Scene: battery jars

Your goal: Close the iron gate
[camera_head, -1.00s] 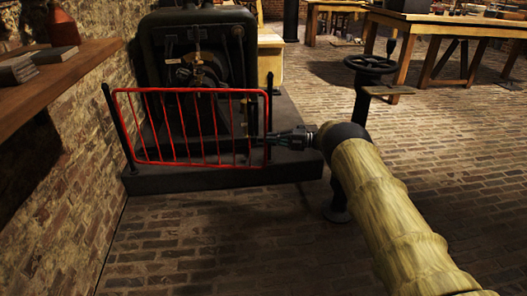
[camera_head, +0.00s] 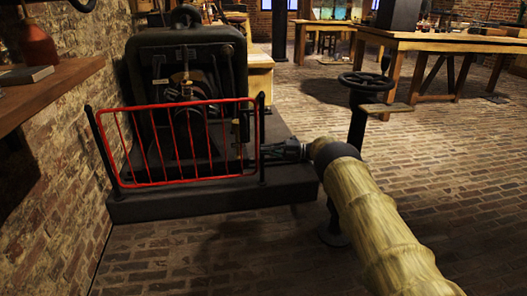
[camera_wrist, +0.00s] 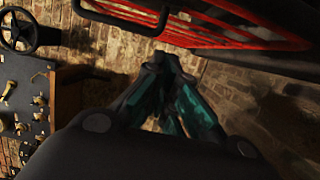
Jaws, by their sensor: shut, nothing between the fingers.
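The iron gate (camera_head: 180,143) has a red tubular frame with several thin upright bars. It spans between two black posts, in front of the dark machine; its right edge is close to the right post (camera_head: 262,140). I cannot tell whether it is latched. In the wrist view the red bars (camera_wrist: 230,22) cross the top right, with a black loop handle (camera_wrist: 125,22) beside them. My gripper (camera_head: 268,152) is shut and empty at the gate's right end, by the right post. Its fingers (camera_wrist: 165,95) show together in the wrist view; contact with the gate is not clear.
The dark machine (camera_head: 190,70) stands on a low plinth (camera_head: 215,199) behind the gate. A black handwheel (camera_head: 367,82) on a stand is right of my arm. A wooden shelf (camera_head: 50,90) juts from the left wall. Brick floor in front is clear.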

